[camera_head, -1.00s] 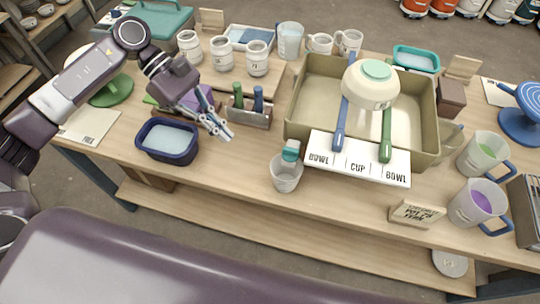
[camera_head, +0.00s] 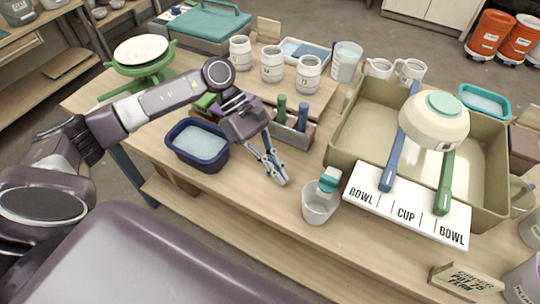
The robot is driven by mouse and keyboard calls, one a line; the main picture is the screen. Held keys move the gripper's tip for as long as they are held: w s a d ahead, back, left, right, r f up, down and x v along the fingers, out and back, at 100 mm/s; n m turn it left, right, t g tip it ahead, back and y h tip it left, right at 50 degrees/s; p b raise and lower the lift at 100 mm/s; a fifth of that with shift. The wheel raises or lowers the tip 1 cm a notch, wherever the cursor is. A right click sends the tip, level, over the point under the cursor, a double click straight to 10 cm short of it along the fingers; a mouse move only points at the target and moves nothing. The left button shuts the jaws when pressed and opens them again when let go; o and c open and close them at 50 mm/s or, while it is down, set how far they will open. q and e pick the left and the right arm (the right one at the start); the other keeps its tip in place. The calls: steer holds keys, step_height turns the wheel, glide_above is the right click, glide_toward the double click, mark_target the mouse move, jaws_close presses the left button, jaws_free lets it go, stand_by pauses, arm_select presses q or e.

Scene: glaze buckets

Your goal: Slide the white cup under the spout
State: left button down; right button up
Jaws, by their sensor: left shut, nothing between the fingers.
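A whitish cup (camera_head: 319,205) stands near the front edge of the table. A small teal-topped piece (camera_head: 329,180) shows at its rim; I cannot tell if it is in the cup or behind it. I cannot make out a clear spout. A white board (camera_head: 408,207) marked BOWL, CUP, BOWL lies right of the cup, at the front of a beige basin (camera_head: 354,145). My left gripper (camera_head: 280,176) is shut and empty, its tips left of the cup and apart from it. My right gripper is not in view.
A dark blue tub (camera_head: 184,158) of pale liquid sits left of my left gripper. A holder (camera_head: 290,130) with green and blue handles stands behind it. A cream bowl (camera_head: 434,128) rests on blue and green bars over the basin. A lettered block (camera_head: 465,279) is at front right.

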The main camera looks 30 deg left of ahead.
mark_target(299, 202)
arm_select(q)
steer(key=shift+x, duration=1.15)
steer(key=d+p, duration=0.1)
steer(key=s+d+p, duration=0.1)
steer(key=d, duration=0.1)
steer(key=shift+p, duration=0.3)
steer(key=shift+d+f, duration=0.1)
steer(key=shift+d, duration=0.4)
steer(key=shift+f, duration=0.1)
steer(key=shift+s+d, duration=0.1)
steer(key=shift+s+d+f+b, duration=0.15)
steer(key=shift+d+f+b, duration=0.05)
steer(key=shift+d+b, duration=0.35)
steer(key=shift+d, duration=0.2)
steer(key=shift+r, duration=0.2)
